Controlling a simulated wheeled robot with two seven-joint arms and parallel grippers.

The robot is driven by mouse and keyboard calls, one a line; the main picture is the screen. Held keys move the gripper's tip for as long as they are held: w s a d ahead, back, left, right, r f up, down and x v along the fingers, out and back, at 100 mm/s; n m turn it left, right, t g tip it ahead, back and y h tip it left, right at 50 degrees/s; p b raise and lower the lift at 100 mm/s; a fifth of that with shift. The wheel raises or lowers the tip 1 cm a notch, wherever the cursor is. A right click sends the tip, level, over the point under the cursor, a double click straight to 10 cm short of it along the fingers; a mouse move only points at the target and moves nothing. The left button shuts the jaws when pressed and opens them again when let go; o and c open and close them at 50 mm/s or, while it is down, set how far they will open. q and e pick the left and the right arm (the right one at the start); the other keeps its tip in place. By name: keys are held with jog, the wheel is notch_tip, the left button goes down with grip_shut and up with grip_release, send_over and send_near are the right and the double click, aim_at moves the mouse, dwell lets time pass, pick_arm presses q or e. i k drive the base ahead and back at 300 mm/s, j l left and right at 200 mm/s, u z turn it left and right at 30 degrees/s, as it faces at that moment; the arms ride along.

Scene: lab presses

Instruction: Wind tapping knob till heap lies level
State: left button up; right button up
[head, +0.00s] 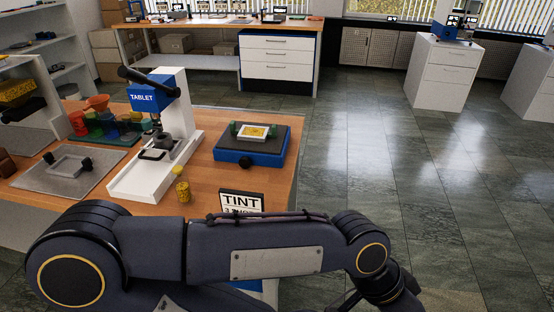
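A blue device with a dark top (252,146) sits on the wooden bench, right of the white press. On it lies a small white tray (240,137) with a yellow heap (256,131), between two green blocks. From this distance I cannot tell how even the heap is. A black knob (245,162) is on the device's front side; it may be the tapping knob. One of my arms crosses the bottom of the head view, in front of the bench, and bends down at the lower right. Neither gripper's fingers show.
A white and blue press marked TABLET (174,125) stands left of the device. Yellow pieces (182,188) and a TINT sign (241,203) are near the front edge. A grey plate (45,178) with a white frame lies left. Floor right of the bench is clear.

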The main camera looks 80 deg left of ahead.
aim_at(245, 162)
jog(key=i+u, duration=0.4)
jog(key=i+l+u, duration=0.2)
jog(key=i+u, duration=0.2)
jog(key=i+j+u, duration=0.15)
jog(key=u, duration=0.3)
jog(key=i+u, duration=0.65)
jog(key=u, duration=0.25)
jog(key=i+l+u, duration=0.2)
jog(key=u, duration=0.25)
jog(key=i+l+u, duration=0.25)
jog(key=u, duration=0.2)
jog(key=i+u, duration=0.2)
jog(key=u, duration=0.25)
jog(key=i+u, duration=0.2)
jog(key=u, duration=0.2)
jog(key=i+u, duration=0.15)
jog(key=u, duration=0.3)
jog(key=i+l+u, duration=0.15)
jog(key=u, duration=0.3)
jog(key=i+l+u, duration=0.15)
jog(key=u, duration=0.3)
jog(key=l, duration=0.1)
